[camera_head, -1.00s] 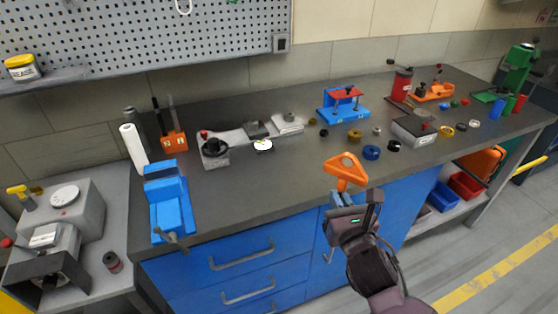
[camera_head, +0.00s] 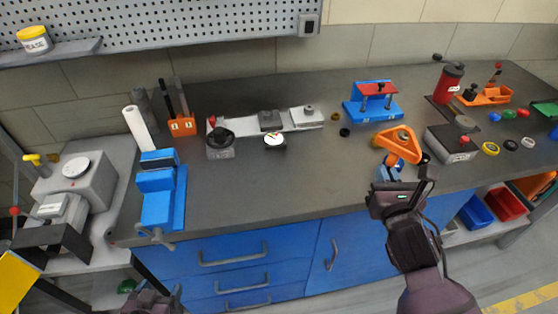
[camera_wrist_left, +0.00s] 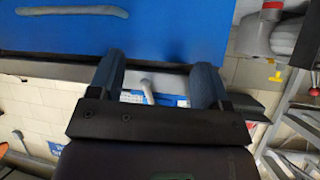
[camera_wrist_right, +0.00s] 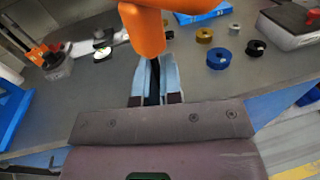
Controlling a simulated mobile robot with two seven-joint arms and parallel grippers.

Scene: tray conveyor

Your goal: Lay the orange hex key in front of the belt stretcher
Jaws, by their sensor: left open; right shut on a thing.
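The orange hex key (camera_head: 400,152), with a triangular loop handle, is held above the bench by my right gripper (camera_head: 389,173). In the right wrist view its orange handle (camera_wrist_right: 145,32) rises beyond the closed fingers (camera_wrist_right: 155,78); its shaft is mostly hidden between them. A long grey device with a black knob and white dial (camera_head: 274,139), probably the belt stretcher, stands left of the held key, towards the back of the bench. My left arm shows only at the bottom edge of the head view. In the left wrist view my left gripper (camera_wrist_left: 155,82) is open and empty, near the blue drawer fronts.
A blue vise (camera_head: 162,195) stands at the bench's left end. A blue fixture with a red clamp (camera_head: 375,88) is at the back. A grey block (camera_head: 452,148) and several rings lie right of the key. The bench front between vise and right gripper is clear.

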